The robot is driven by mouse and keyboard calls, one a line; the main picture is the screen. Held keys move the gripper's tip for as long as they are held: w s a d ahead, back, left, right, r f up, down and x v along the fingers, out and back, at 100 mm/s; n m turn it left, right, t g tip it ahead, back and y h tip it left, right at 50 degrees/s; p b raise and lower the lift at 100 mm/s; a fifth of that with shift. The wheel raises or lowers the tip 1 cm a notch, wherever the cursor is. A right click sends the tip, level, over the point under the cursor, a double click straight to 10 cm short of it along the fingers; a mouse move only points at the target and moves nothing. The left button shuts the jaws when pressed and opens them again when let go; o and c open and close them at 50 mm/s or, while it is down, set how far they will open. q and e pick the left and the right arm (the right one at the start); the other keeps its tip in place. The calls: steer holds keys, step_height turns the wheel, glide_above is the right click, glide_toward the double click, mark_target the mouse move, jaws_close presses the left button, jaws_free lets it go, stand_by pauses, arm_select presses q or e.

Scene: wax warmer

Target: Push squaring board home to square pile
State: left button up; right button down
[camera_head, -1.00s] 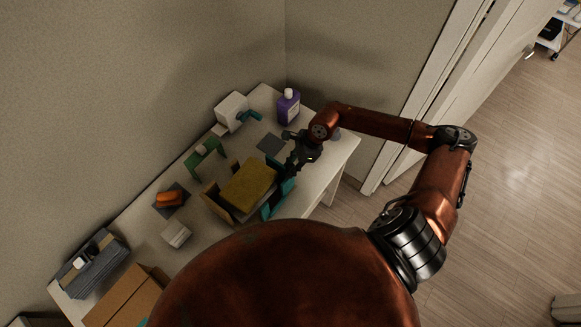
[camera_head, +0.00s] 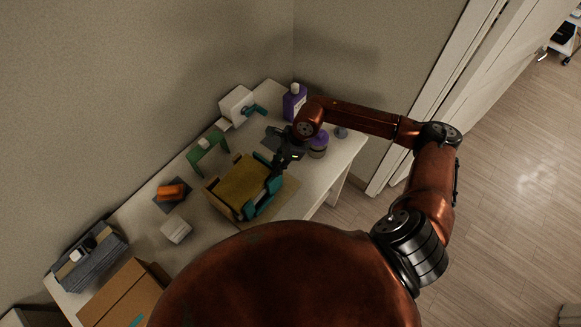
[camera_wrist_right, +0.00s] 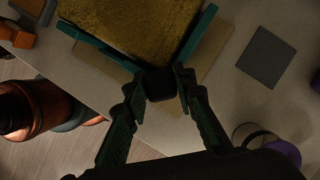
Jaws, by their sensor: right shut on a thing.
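The squaring board is a teal V-shaped corner piece (camera_head: 264,200) with a dark knob at its corner. My right gripper (camera_head: 280,166) is shut on this knob, which shows between its fingers (camera_wrist_right: 161,84) in the right wrist view. A mustard-yellow pile (camera_head: 242,182) lies between the teal board and the tan wooden walls (camera_head: 219,201) of a tray. In the right wrist view the two teal arms (camera_wrist_right: 101,50) run along two sides of the pile (camera_wrist_right: 135,22), close to it. The gripper partly hides the corner in the head view. My left gripper is out of view.
A green stand (camera_head: 208,151), orange block (camera_head: 172,191), white block (camera_head: 176,230) and white dispenser (camera_head: 237,105) stand left and behind. A purple bottle (camera_head: 294,102) and purple-topped jar (camera_head: 318,145) stand near my right arm. A flat grey square (camera_wrist_right: 266,56) lies beside the tray.

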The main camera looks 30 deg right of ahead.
steer(key=shift+w+a, duration=0.25)
steer(key=shift+a, duration=0.4)
steer(key=c, duration=1.6)
jaws_free()
steer(key=shift+w+a, duration=0.1)
steer(key=shift+a, duration=0.05)
steer(key=shift+r, duration=0.1)
steer(key=v, duration=1.2)
